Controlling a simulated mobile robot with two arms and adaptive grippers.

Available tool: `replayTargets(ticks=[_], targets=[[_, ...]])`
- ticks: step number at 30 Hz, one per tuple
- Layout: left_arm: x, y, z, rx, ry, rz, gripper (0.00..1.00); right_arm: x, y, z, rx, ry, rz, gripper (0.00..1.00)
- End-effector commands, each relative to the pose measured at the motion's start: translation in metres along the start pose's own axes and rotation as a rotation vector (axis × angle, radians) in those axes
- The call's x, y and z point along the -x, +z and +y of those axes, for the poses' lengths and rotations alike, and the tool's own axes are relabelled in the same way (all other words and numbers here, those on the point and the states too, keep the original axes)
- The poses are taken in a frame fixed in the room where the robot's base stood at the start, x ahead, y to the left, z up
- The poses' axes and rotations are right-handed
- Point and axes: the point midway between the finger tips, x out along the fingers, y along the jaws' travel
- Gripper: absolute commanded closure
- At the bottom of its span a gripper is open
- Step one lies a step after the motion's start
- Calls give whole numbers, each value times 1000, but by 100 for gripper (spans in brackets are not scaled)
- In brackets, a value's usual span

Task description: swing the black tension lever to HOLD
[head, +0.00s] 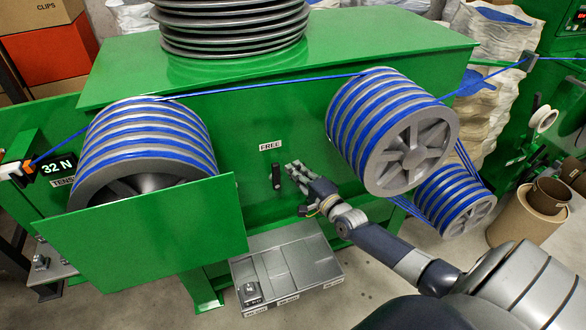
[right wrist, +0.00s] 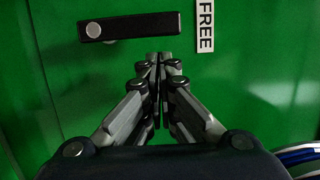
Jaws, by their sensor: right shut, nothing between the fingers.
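The black tension lever (head: 277,177) is on the green machine face, just below the white FREE label (head: 270,146). In the head view it stands upright, in line with that label. In the right wrist view the lever (right wrist: 128,27) lies across the top, with a grey pivot disc at its left end and the FREE label (right wrist: 205,26) to its right. My right gripper (head: 292,170) is shut and empty, just right of the lever. Its closed fingertips (right wrist: 159,58) show below the lever in the wrist view, apart from it. No HOLD label shows. My left gripper is not in view.
Grey drums wound with blue cable stand at left (head: 150,150) and right (head: 385,130). A green guard plate (head: 150,235) covers the left drum's lower part. A display reading 32 N (head: 59,166) is at far left. A grey tray (head: 285,265) sits below the lever.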

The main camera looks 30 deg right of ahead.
Motion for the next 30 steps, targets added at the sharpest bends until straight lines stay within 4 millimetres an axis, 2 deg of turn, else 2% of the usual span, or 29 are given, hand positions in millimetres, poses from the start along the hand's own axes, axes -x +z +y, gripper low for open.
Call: replayTargets(ticks=[6,17,30], targets=[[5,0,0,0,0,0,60,-2,10,0,1,2,0,100],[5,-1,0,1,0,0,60,-2,10,0,3,1,0,100],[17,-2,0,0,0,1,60,-3,15,-4,72,18,0,100]])
